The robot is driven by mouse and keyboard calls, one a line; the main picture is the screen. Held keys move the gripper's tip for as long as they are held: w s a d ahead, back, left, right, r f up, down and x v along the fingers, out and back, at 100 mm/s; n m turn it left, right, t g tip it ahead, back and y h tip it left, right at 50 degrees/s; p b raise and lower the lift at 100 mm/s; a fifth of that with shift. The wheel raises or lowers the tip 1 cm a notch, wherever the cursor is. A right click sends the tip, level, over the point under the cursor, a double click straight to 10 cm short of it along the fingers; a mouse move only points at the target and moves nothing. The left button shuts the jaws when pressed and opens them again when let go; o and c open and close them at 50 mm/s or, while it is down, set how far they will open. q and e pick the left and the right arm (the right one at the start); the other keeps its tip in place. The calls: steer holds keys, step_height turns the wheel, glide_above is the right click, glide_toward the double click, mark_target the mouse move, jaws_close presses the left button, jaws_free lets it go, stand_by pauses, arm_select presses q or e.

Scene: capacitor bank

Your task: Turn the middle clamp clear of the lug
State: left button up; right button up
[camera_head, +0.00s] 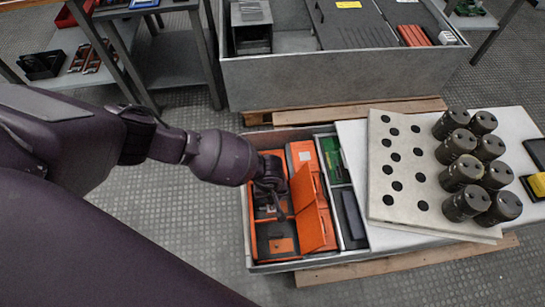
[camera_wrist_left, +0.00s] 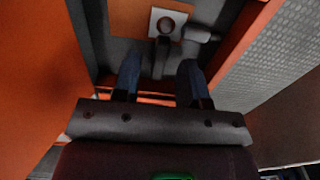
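My left gripper (camera_head: 270,186) reaches down into the open crate among the orange units, and its wrist hides what lies under it. In the left wrist view its two blue-grey fingers (camera_wrist_left: 160,75) stand apart. A short dark bar (camera_wrist_left: 162,57), perhaps the clamp, lies between and just beyond the fingertips; I cannot tell whether they touch it. Above it a pale square plate (camera_wrist_left: 157,22) carries a dark round piece, perhaps the lug. I cannot make out which clamp is the middle one. My right gripper is not in view.
Orange walls (camera_wrist_left: 40,80) stand close on both sides of the fingers. An orange flap (camera_head: 312,229) stands up in the crate (camera_head: 262,262). A white board with holes (camera_head: 388,190) and several dark cylinders (camera_head: 463,174) lie to the right. A larger grey crate (camera_head: 300,83) stands behind.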

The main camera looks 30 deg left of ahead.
arm_select(q)
steer(key=shift+f, duration=0.5)
jaws_close()
